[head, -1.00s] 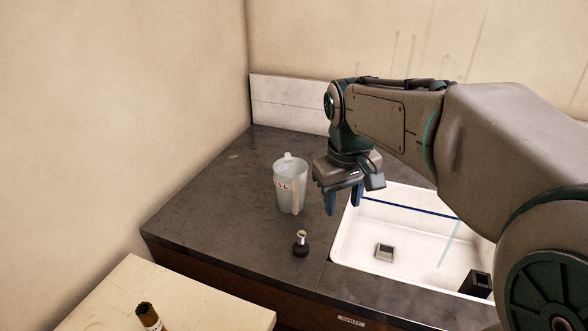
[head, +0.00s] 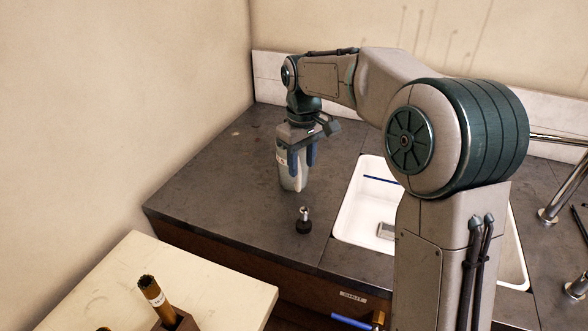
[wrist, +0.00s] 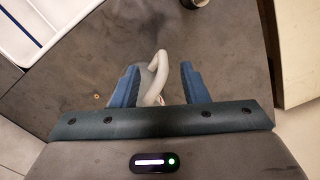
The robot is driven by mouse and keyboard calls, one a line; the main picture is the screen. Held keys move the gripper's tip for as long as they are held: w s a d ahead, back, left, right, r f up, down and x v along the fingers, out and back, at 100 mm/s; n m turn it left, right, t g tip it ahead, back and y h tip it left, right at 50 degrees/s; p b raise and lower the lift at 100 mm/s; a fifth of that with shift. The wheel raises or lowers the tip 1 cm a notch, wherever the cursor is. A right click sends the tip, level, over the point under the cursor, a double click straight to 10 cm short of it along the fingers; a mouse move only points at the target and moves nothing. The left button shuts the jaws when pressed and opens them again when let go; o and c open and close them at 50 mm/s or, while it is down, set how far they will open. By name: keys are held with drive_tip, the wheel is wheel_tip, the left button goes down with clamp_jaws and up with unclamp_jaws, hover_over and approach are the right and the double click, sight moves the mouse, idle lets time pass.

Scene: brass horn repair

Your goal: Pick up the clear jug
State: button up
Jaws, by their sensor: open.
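The clear jug (head: 291,183) stands upright on the dark counter, left of the sink. My gripper (head: 302,172) is over it, pointing down, and hides its upper part in the head view. In the wrist view, the jug's pale curved handle (wrist: 154,82) lies between the two blue fingers of my gripper (wrist: 157,70). The fingers are open, with a gap visible on both sides of the handle. The jug's body is mostly hidden behind the gripper there.
A small dark knob-like item with a metal top (head: 303,222) stands on the counter in front of the jug. The white sink (head: 352,222) is to the right. A cream bench (head: 95,305) holds a brown brush-like tool (head: 152,291). The counter left of the jug is clear.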

drive_tip(key=shift+w+a+f, duration=0.1)
drive_tip(key=shift+a+f, duration=0.05)
drive_tip(key=shift+f, duration=1.4)
drive_tip(key=shift+a+f, duration=0.1)
drive_tip(key=shift+f, duration=1.45)
clamp_jaws()
